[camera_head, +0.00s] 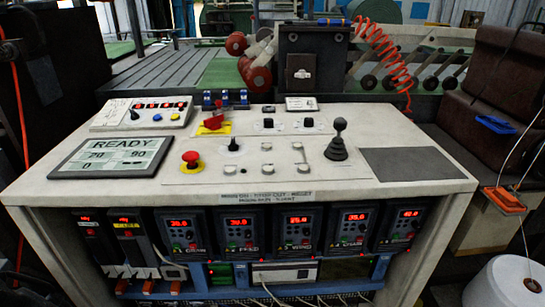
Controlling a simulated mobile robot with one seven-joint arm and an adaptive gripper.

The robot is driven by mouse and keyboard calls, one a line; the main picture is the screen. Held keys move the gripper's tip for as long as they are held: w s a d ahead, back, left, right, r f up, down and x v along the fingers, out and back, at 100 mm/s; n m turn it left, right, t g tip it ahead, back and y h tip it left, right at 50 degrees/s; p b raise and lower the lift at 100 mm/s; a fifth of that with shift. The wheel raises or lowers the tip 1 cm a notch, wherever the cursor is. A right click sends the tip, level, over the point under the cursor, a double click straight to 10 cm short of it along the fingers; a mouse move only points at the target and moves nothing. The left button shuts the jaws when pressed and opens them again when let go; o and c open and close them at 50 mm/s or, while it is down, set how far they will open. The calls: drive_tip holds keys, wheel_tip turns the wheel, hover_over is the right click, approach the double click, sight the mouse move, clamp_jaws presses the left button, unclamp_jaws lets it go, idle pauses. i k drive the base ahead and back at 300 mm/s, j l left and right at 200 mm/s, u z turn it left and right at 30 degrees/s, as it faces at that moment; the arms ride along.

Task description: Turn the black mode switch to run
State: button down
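A black rotary switch (234,145) with an upright handle stands on the pale console panel, right of the red emergency button. Two smaller black knobs, a left one (268,124) and a right one (308,122), sit behind it to the right. Another small black switch (134,114) is on the control box at the left. The markings are too small to read, so I cannot tell which is the mode switch or where it points. My gripper is not in view.
The red emergency button (190,160), a red handle on a yellow plate (213,124) and a tall black joystick (337,141) rise from the console (410,185). A display (112,157) reads READY. A grey pad (411,163) lies flat at the right. Machine rollers stand behind.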

sight(233, 145)
drive_tip(key=i+l+u, duration=0.25)
drive_tip(key=u, duration=0.15)
drive_tip(key=i+l+u, duration=0.55)
drive_tip(key=l+u, duration=0.25)
drive_tip(key=j, duration=0.1)
